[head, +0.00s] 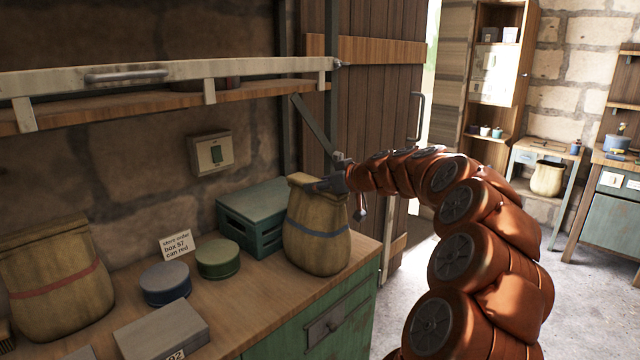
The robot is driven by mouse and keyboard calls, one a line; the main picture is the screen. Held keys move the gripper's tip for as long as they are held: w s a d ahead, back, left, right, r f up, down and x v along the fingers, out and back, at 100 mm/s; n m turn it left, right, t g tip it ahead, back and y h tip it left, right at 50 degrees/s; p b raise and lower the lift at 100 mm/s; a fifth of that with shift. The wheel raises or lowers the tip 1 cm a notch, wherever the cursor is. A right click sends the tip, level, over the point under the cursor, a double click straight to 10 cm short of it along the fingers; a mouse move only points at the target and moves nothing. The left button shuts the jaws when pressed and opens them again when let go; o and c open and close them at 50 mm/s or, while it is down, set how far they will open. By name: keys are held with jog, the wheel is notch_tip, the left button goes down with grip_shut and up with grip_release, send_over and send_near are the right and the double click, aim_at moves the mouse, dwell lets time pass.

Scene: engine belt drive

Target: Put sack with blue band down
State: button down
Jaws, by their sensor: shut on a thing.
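The sack with the blue band (316,250) is upright at the right end of the wooden counter (262,304). Its base appears to be at the counter top, but I cannot tell if it touches. My gripper (328,184) is shut on the sack's top edge, at the right of its mouth. The fingertips are partly hidden by the sack and the dark gripper body. My arm reaches in from the lower right.
A green crate (236,226) stands behind the sack. A green tin (218,258), a blue tin (166,284), a grey box (162,334) and a red-banded sack (58,285) stand to the left. A shelf (160,101) runs above. The counter's front middle is clear.

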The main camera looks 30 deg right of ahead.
jog(key=shift+r, duration=0.2)
jog(key=shift+c, duration=1.6)
grip_release()
jog(key=shift+f, duration=0.15)
jog(key=b+v, duration=0.2)
jog(key=v, duration=1)
jog(key=shift+s, duration=0.1)
